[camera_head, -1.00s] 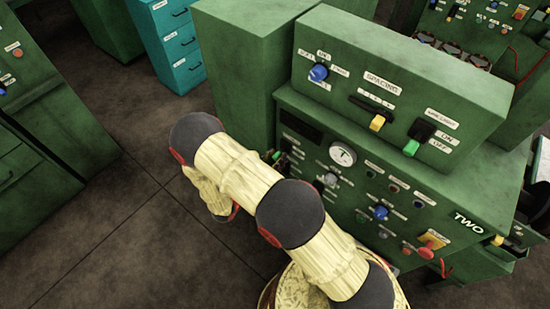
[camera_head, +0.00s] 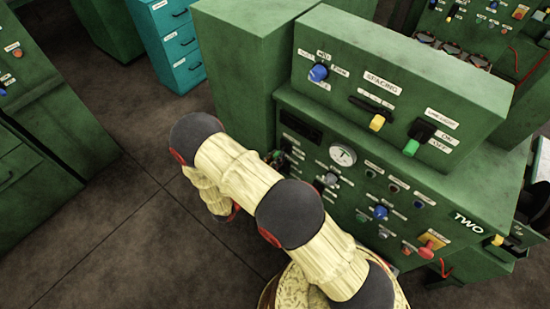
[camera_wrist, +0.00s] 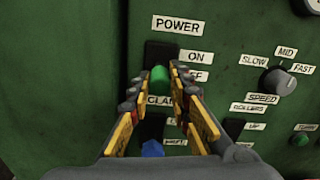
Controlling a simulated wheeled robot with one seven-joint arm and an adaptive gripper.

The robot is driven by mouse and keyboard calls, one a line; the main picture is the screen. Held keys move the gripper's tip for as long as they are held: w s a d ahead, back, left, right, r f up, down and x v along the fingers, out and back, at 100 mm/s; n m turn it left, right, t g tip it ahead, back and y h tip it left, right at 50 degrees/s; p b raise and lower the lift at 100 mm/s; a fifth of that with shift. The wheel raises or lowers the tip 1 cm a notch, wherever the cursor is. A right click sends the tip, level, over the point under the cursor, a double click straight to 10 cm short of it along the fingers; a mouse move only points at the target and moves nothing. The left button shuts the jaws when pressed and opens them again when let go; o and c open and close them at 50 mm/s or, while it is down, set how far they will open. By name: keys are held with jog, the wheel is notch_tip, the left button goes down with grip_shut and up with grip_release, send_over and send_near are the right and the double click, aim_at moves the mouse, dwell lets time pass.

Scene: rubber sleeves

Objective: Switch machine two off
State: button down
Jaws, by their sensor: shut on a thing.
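Machine two (camera_head: 350,225) is a green control cabinet with the label "TWO" at its lower right. In the wrist view its power switch (camera_wrist: 160,80) is a green-tipped lever in a black slot under the label "POWER". The "ON" label is to its upper right; the "OFF" label, partly covered by my finger, is beside the green tip. My gripper (camera_wrist: 159,88) has its two fingers closed in on the green tip, one on each side. In the head view my arm stands in front of the panel's left side, and the grip is too small to make out.
A blue-tipped lever (camera_wrist: 152,148) is just below, between my fingers. A speed knob (camera_wrist: 278,82) is to the right. On the panel are a gauge (camera_head: 343,155) and several coloured buttons. Teal drawers (camera_head: 177,50) stand behind; the floor (camera_head: 120,215) at left is clear.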

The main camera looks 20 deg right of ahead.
jog(key=f+h+b, duration=0.1)
jog(key=b, duration=0.1)
jog(key=shift+f+t+b, duration=0.1)
jog(key=shift+t+b, duration=0.2)
jog(key=shift+b, duration=0.05)
jog(key=shift+w+d+f+t+h+b, duration=0.15)
jog(key=shift+t+h+b, duration=0.45)
jog(key=shift+b, duration=0.45)
jog(key=c, duration=1.7)
grip_release()
jog(key=shift+o, duration=0.3)
jog(key=v, duration=1.2)
